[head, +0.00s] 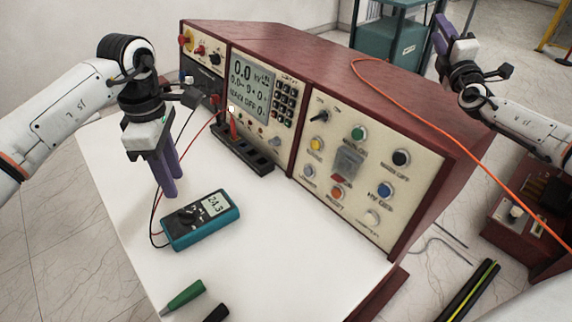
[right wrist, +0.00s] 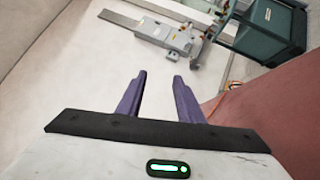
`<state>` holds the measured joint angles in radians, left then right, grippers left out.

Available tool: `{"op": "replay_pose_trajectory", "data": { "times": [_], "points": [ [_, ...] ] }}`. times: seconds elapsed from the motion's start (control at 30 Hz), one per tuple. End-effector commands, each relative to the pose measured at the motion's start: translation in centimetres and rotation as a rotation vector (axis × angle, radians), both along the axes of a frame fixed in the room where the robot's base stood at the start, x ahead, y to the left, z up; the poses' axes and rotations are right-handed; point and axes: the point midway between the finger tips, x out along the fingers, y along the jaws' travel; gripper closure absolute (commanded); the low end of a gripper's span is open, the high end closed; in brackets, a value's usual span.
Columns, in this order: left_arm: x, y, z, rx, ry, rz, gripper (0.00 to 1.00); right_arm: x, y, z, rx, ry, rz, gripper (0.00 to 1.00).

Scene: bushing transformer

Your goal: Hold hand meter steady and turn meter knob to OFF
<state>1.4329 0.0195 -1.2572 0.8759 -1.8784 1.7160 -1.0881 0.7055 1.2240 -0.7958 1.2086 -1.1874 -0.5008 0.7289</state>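The hand meter (head: 202,220) is a teal multimeter lying on the white table in the head view. Its display reads about 24.3, and its dark knob (head: 187,215) sits on the left part of its face. Red and black leads run from its left end. My left gripper (head: 168,190) has purple fingers pointing down, above and just behind the meter, apart from it. A small gap shows between its fingers. My right gripper (head: 456,22) is raised at the upper right, far from the meter. The right wrist view shows its two fingers (right wrist: 158,85) apart with nothing between them.
A large maroon test console (head: 322,110) with a display, keys and coloured buttons stands behind the meter. A black socket strip (head: 243,150) lies before it. Green (head: 184,296) and black (head: 216,313) handles lie at the table's front. An orange cable (head: 440,130) crosses the console.

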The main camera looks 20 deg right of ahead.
Motion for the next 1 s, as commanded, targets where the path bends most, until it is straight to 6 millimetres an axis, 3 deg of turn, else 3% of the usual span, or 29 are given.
{"op": "replay_pose_trajectory", "data": {
  "times": [0.03, 0.2, 0.4, 0.57, 0.67, 0.8, 0.87, 0.9, 1.0],
  "points": [
    [0.0, 0.0, 0.0, 0.000, 0.000, 0.000, 0.69, 1.4, 3.1, 0.5, 0.039, -0.025, 0.041, 0.67],
    [0.0, 0.0, 0.0, 0.000, 0.000, 0.000, 0.69, 4.3, 12.5, 3.2, 0.153, -0.093, 0.158, 0.67],
    [0.0, 0.0, 0.0, 0.000, 0.000, 0.000, 0.69, 5.0, 23.2, 8.4, 0.278, -0.172, 0.318, 0.67],
    [0.0, 0.0, 0.0, 0.000, 0.000, 0.000, 0.69, 3.1, 30.6, 14.1, 0.357, -0.249, 0.459, 0.67],
    [0.0, 0.0, 0.0, 0.000, 0.000, 0.000, 0.69, 0.8, 34.4, 17.9, 0.393, -0.309, 0.549, 0.67],
    [0.0, 0.0, 0.0, 0.000, 0.000, 0.000, 0.69, -3.7, 38.3, 23.0, 0.442, -0.397, 0.674, 0.67],
    [0.0, 0.0, 0.0, 0.000, 0.000, 0.000, 0.69, -5.0, 39.3, 23.3, 0.490, -0.398, 0.715, 0.67],
    [0.0, 0.0, 0.0, 0.000, 0.000, 0.000, 0.69, -5.0, 39.7, 22.3, 0.535, -0.370, 0.731, 0.67],
    [0.0, 0.0, 0.0, 0.000, 0.000, 0.000, 0.69, -3.0, 40.6, 16.9, 0.677, -0.221, 0.744, 0.67]
  ]
}}
